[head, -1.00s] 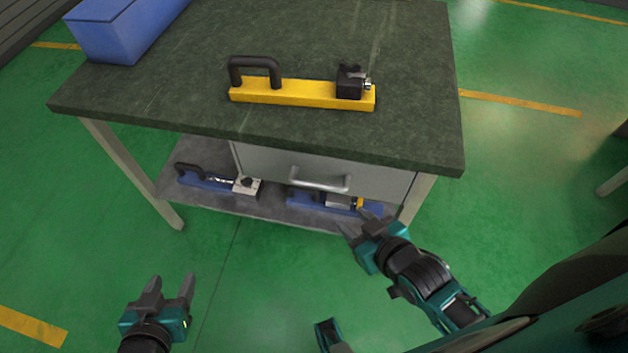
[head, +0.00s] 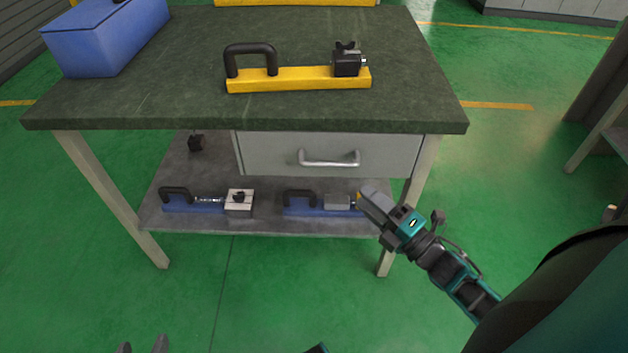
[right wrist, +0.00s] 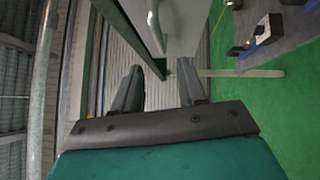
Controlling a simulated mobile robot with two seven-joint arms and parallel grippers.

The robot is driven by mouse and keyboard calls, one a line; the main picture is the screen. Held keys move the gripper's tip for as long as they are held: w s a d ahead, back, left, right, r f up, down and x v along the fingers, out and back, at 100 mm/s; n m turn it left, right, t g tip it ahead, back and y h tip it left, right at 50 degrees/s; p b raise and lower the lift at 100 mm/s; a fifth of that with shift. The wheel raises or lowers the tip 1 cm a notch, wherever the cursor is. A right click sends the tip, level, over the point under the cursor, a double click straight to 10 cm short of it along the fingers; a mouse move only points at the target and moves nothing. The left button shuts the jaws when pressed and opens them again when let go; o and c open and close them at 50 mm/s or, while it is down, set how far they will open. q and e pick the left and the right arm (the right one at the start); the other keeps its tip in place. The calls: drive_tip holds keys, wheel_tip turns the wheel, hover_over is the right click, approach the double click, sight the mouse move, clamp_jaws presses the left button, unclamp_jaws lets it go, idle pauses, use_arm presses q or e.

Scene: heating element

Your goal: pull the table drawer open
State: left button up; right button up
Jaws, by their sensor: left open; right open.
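The grey table drawer (head: 270,155) sits shut under the dark green tabletop (head: 190,105). Its silver bar handle (head: 330,159) runs across the front. In the right wrist view the handle (right wrist: 155,30) shows at the top, beyond the fingers. My right gripper (head: 365,196) is below and to the right of the handle in the head view, apart from it. In the right wrist view it (right wrist: 160,85) is open, with nothing between its fingers. My left gripper (head: 143,346) shows only its fingertips at the bottom edge, apart and empty, far from the drawer.
A yellow tool with a black handle (head: 300,78) lies on the tabletop, and a blue box (head: 100,45) stands at its left. Blue tools (head: 178,206) lie on the lower shelf (head: 265,213). The table legs (head: 110,195) flank the drawer. Green floor in front is clear.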

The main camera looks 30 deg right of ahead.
sight(326, 165)
drive_tip(key=shift+n, duration=0.3)
drive_tip(key=b+x, duration=0.1)
drive_tip(key=x, duration=1.1)
drive_tip(key=shift+w+a, duration=0.2)
drive_tip(key=shift+w, duration=0.15)
clamp_jaws()
